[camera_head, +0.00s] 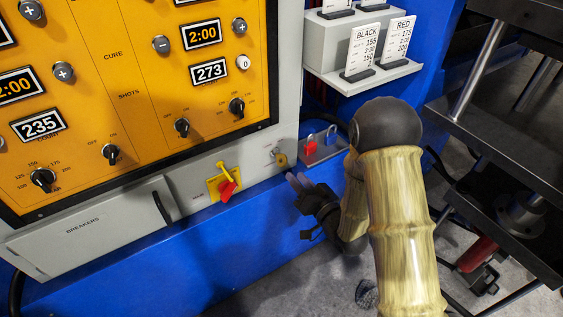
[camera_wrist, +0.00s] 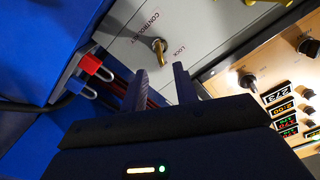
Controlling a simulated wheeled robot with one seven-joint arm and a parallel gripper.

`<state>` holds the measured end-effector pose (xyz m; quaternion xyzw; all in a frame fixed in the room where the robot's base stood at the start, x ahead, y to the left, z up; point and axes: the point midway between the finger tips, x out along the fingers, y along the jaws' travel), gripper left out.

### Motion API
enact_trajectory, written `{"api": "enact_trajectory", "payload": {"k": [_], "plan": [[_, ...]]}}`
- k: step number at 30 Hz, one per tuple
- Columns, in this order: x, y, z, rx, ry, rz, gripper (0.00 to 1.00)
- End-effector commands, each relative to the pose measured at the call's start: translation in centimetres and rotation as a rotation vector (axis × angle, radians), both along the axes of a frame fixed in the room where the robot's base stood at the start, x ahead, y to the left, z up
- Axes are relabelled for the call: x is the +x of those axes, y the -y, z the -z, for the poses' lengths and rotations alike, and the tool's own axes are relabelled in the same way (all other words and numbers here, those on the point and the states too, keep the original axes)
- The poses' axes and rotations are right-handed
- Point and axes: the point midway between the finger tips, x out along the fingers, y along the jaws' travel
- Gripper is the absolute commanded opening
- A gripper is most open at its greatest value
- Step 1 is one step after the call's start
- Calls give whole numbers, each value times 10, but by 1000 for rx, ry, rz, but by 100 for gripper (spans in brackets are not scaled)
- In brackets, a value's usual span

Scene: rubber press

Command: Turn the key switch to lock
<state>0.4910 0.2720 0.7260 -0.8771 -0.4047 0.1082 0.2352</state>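The key switch (camera_head: 280,159) is a small brass-coloured piece on the grey strip below the right end of the orange control panel. In the wrist view the key switch (camera_wrist: 158,46) shows on a grey plate between printed words, one of which reads LOCK. I cannot tell for sure which mark it points to. My gripper (camera_head: 298,182) is just below and right of it, apart from it. In the wrist view my gripper (camera_wrist: 159,76) is open and empty, its two fingers spread on either side of the key switch in the picture.
A red padlock (camera_head: 310,148) and a blue padlock (camera_head: 332,138) sit on a small holder right of the key switch. A red and yellow rotary switch (camera_head: 226,183) is to the left. A shelf with cards (camera_head: 362,78) is above; dark press plates (camera_head: 510,175) stand right.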

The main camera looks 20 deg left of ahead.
Motion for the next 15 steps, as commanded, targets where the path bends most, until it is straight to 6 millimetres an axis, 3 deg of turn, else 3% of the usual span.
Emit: {"api": "enact_trajectory", "payload": {"k": [9,15], "plan": [[37,-44,0,1,3,-2,29],[54,-63,1,0,1,-1,29]]}}
